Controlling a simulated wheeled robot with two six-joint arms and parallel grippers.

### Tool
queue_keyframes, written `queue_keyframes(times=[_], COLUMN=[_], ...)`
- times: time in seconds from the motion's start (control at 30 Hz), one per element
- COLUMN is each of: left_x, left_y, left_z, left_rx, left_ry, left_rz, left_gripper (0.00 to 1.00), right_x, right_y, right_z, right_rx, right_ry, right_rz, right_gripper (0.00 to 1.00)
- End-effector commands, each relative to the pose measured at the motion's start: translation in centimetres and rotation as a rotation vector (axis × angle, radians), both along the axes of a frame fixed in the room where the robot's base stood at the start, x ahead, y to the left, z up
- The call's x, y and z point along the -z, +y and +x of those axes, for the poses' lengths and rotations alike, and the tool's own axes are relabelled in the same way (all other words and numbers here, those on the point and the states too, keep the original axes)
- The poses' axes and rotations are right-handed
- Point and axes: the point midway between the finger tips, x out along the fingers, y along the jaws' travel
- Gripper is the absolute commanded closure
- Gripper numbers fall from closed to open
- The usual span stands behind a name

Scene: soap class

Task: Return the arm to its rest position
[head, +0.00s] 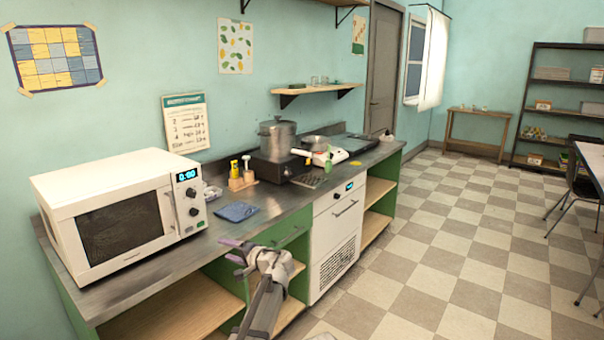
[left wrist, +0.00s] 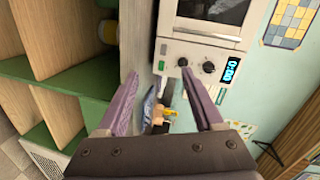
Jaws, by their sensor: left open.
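My left gripper (head: 236,256) is in front of the counter edge in the head view, low and just right of the microwave. In the left wrist view my left gripper (left wrist: 165,105) shows two purple fingers spread wide with nothing held between them. Beyond the fingers are the counter and the microwave (left wrist: 205,40), seen turned on its side. In the head view, the arm comes up from the bottom of the picture. My right gripper is in neither view.
A white microwave (head: 120,215) stands on the steel counter (head: 200,253). A blue cloth (head: 237,211), yellow bottle (head: 234,169) and pot (head: 277,140) are along it. Green-framed open shelves (head: 175,310) lie below. The checkered floor (head: 450,260) to the right is clear.

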Motion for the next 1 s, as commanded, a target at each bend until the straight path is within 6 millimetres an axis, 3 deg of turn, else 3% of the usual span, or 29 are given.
queue_keyframes(times=[0.27, 0.37, 0.47, 0.6, 0.7, 1.0], left_x=[4.8, 7.3, 10.3, 14.0, 15.6, 17.4], left_y=[2.4, 2.9, 3.0, 1.4, -0.1, -4.6], left_z=[-6.6, -10.1, -14.8, -21.6, -25.0, -32.6], left_rx=[-0.09, -0.134, -0.186, -0.25, -0.276, -0.306], left_ry=[0.077, 0.122, 0.183, 0.282, 0.339, 0.469], left_rz=[-0.225, -0.348, -0.509, -0.757, -0.894, -1.199], left_gripper=[0.32, 0.32, 0.32, 0.32, 0.32, 0.32], right_x=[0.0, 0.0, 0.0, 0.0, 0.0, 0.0], right_y=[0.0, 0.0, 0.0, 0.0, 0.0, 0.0], right_z=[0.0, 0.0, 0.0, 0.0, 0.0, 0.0], right_rx=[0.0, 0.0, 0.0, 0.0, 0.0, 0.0], right_ry=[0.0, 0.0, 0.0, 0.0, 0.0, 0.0], right_rz=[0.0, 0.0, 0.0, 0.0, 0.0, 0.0], right_gripper=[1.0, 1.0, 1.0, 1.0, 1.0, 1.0])
